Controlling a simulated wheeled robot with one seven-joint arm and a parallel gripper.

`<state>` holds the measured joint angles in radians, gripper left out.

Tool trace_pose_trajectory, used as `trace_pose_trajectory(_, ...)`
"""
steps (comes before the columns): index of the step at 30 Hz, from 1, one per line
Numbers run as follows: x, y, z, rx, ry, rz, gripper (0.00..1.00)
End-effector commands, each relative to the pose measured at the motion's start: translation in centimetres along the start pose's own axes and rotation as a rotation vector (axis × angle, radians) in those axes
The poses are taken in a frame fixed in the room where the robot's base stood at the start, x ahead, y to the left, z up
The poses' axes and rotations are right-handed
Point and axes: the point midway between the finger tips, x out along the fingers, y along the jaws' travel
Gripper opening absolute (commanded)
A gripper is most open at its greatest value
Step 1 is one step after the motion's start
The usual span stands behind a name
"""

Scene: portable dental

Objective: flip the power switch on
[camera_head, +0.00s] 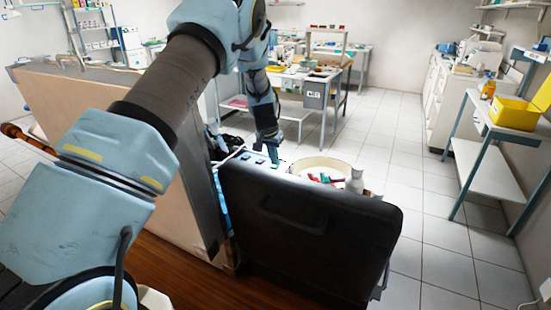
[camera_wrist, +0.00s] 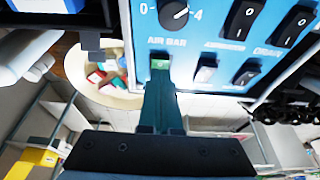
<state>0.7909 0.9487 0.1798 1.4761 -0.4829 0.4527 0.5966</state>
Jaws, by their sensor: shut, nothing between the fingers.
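The blue control panel (camera_wrist: 222,42) fills the upper part of the wrist view. It carries a black dial knob (camera_wrist: 174,14) marked 0 and 4, and several black rocker switches, among them an upper one (camera_wrist: 241,19), an upper right one (camera_wrist: 292,27) and a lower one (camera_wrist: 246,73). I cannot read which switch is the power switch. My gripper (camera_wrist: 160,74) is shut and empty, its tips by the panel under the "AIR BAR" label, left of the lower switches. I cannot tell whether they touch. In the head view my gripper (camera_head: 272,158) points down at the unit's top.
The black case (camera_head: 305,232) stands upright in front of the panel. A round cream basin (camera_head: 318,165) with red items and a white bottle (camera_head: 355,181) are right of my gripper. A side table with a yellow box (camera_head: 514,113) stands far right. Tiled floor is clear between.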

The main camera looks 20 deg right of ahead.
Motion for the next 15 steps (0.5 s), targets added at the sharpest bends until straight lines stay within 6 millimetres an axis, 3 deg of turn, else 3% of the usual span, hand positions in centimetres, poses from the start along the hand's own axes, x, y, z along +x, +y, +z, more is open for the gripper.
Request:
trace_pose_trajectory(10,0.0,0.0,0.3,-0.001,-0.004,0.001,0.0)
trace_pose_trajectory(15,-1.6,-0.1,-0.3,-0.002,0.0,0.0,0.0)
